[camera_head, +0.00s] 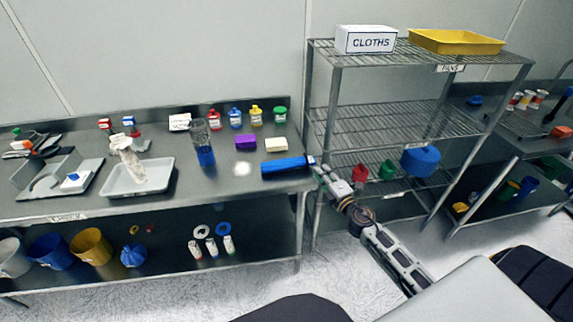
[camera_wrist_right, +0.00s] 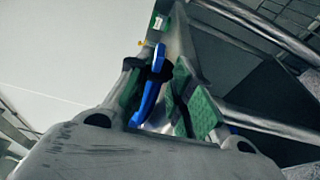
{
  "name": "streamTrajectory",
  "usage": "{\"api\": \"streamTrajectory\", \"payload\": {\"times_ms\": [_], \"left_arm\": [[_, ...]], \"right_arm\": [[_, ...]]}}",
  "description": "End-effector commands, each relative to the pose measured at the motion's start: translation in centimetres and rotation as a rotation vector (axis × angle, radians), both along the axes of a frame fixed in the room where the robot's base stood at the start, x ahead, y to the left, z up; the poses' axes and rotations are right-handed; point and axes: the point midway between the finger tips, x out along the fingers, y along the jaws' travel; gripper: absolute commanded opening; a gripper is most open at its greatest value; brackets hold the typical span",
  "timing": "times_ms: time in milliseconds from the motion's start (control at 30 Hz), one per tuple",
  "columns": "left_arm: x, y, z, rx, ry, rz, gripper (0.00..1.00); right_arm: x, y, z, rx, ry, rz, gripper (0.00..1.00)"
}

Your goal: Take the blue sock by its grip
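The blue sock (camera_head: 284,166) lies as a long blue roll near the right end of the steel table, with a small pale label at its right end. My right gripper (camera_head: 319,172) is at that right end, by the table edge. In the right wrist view a blue piece (camera_wrist_right: 148,97) with a black part lies between the green-padded fingers of my right gripper (camera_wrist_right: 165,88). The fingers stand around it, but I cannot tell whether they press on it. My left gripper is not in view.
A cream block (camera_head: 276,145), a purple block (camera_head: 245,142) and a glass of blue liquid (camera_head: 204,156) stand behind and left of the sock. A grey tray (camera_head: 160,184) is farther left. A wire shelf (camera_head: 335,110) stands right of the table.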

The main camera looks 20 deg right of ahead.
Motion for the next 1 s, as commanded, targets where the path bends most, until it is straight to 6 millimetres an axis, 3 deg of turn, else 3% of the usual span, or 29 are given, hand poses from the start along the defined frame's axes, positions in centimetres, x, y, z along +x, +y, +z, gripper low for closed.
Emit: {"api": "streamTrajectory", "payload": {"times_ms": [667,1000], "left_arm": [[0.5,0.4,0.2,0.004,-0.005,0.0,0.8],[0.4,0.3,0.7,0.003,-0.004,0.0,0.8]], "right_arm": [[1.0,-0.1,0.1,-0.001,0.0,0.0,0.22],[3.1,-0.5,0.1,-0.002,-0.001,0.0,0.22]]}}
